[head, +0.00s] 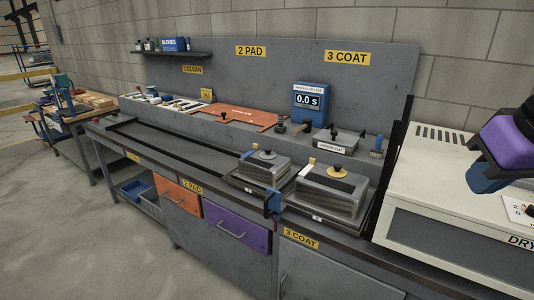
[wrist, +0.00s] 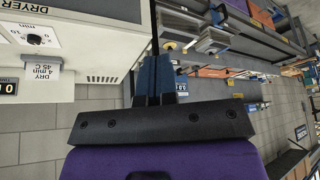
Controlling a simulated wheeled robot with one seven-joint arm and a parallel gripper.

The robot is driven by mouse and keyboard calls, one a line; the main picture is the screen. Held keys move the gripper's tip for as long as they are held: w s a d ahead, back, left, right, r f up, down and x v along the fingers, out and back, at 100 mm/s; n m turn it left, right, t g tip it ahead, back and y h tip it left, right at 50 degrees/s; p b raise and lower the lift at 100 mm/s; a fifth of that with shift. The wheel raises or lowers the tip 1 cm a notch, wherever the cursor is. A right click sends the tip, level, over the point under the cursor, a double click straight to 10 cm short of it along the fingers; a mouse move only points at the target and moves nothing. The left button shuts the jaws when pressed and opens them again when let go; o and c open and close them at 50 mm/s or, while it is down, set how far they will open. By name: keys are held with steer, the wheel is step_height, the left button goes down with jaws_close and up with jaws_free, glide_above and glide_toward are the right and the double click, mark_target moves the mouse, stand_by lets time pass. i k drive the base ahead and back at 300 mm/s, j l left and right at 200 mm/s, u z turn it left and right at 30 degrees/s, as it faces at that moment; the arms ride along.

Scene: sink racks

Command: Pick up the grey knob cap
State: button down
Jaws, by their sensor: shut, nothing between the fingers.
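The grey knob cap (head: 266,154) sits on top of the lid of the left metal box (head: 264,170) on the bench in the head view. In the wrist view I cannot make it out clearly. My gripper (head: 486,182), with blue fingers and a purple body, is at the far right of the head view, in front of the dryer and well apart from the cap. In the wrist view the blue fingers (wrist: 153,78) are together, with nothing between them.
A second metal box (head: 328,191) with a yellow knob cap (head: 337,171) stands to the right of the first. The white dryer (head: 440,182) fills the right side. A black upright post stands between bench and dryer. A blue timer (head: 311,101) stands on the back ledge.

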mark_target(268, 155)
steer(key=i+j, duration=0.8)
steer(key=j, duration=0.25)
steer(key=i+j, duration=0.85)
steer(key=j, duration=0.2)
steer(key=l+z, duration=0.05)
